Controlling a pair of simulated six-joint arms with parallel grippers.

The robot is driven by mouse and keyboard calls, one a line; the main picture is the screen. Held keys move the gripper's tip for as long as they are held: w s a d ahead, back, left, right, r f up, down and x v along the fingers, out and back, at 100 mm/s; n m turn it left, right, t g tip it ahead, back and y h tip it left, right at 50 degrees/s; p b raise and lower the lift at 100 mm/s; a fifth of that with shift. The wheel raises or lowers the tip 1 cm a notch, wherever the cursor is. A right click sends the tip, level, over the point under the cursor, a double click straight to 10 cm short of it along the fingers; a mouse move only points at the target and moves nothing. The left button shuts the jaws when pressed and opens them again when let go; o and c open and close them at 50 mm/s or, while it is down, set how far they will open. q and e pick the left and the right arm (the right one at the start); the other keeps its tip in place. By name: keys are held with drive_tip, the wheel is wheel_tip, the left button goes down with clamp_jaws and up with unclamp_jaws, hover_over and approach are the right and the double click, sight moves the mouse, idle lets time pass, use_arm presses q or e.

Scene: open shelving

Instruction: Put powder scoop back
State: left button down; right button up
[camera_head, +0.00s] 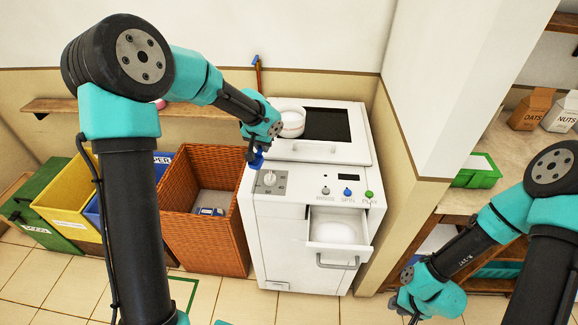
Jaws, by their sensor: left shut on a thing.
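My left gripper (251,153) is shut on a small blue thing (257,161), likely the powder scoop. It is in the air at the front left edge of the white washing machine's top (258,210). Much of the scoop is hidden by the fingers. The machine's drawer (338,245) is pulled open, with something white and rounded (335,232) inside. My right gripper (412,312) is low at the lower right; its fingers are too unclear to judge.
A white pillar (455,90) and shelving with a green tray (478,172) are right.

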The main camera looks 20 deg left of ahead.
use_arm(q)
drive_tip(key=w+a+r+n+g+y, duration=0.1)
drive_tip(key=a+n, duration=0.2)
drive_tip(key=a, duration=0.8)
drive_tip(key=w+a+r+n+g, duration=0.1)
drive_tip(key=w+a+n, duration=0.15)
drive_tip(key=a, duration=0.85)
drive_tip(key=s+a+r+n, duration=0.1)
drive_tip(key=s+a+n, duration=0.2)
drive_tip(key=a, duration=0.6)
drive_tip(key=s+a+r+n+g, duration=0.1)
drive_tip(key=s+a+n, duration=0.2)
drive_tip(key=a, duration=0.6)
drive_tip(key=shift+s+r+h, duration=0.4)
drive_tip(key=shift+d, duration=0.1)
